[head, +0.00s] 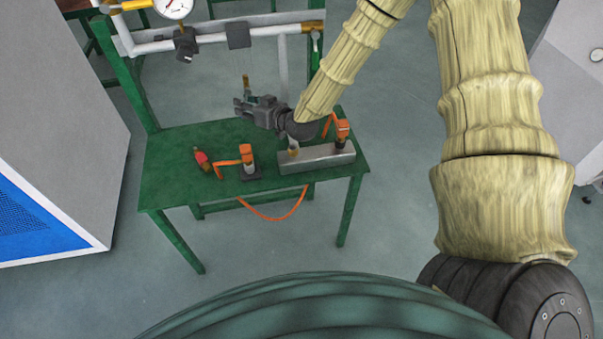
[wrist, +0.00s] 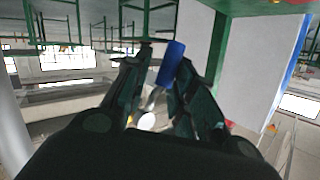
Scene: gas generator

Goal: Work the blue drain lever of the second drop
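The blue drain lever (wrist: 172,62) shows in the wrist view, with a blue grip on a pale metal stem. It stands between the two dark fingers of my gripper (wrist: 165,62), closer to the right finger. The fingers are apart with a gap beside the lever; I cannot tell whether the right one touches it. In the head view my gripper (head: 240,104) is above the green table, below the pipe rig, pointing left. The blue lever cannot be made out there.
The green table (head: 170,180) carries orange-handled tools (head: 248,160), a red-tipped item (head: 201,158) and a grey metal box (head: 318,158). A white pipe (head: 210,38) with a gauge (head: 173,7) runs above. A grey cabinet (head: 70,130) stands left.

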